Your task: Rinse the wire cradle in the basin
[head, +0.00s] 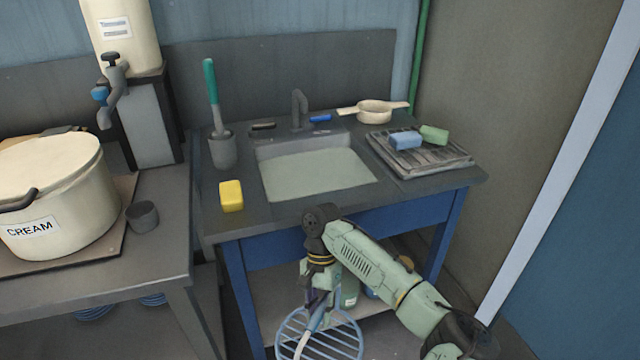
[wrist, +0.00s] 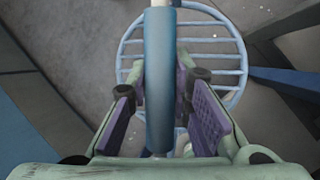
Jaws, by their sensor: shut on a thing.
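The wire cradle (head: 347,340) is a round, light blue wire grid with a long handle. My gripper (head: 318,303) points down in front of the sink bench and is shut on the handle. In the wrist view the thick blue handle (wrist: 160,80) runs between the purple finger pads of my gripper (wrist: 162,105), and the round grid (wrist: 235,60) shows beyond, over the floor. The basin (head: 315,175) is set in the bench top and has a flat, pale greenish surface inside. The cradle is outside the basin and lower than the bench top.
A yellow sponge (head: 231,196) and a grey pot holding a green-handled brush (head: 222,150) stand left of the basin. The tap (head: 299,108) rises behind it. A ribbed rack (head: 432,163) with blue and green blocks lies right. The bench's front edge (head: 350,205) separates cradle and basin.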

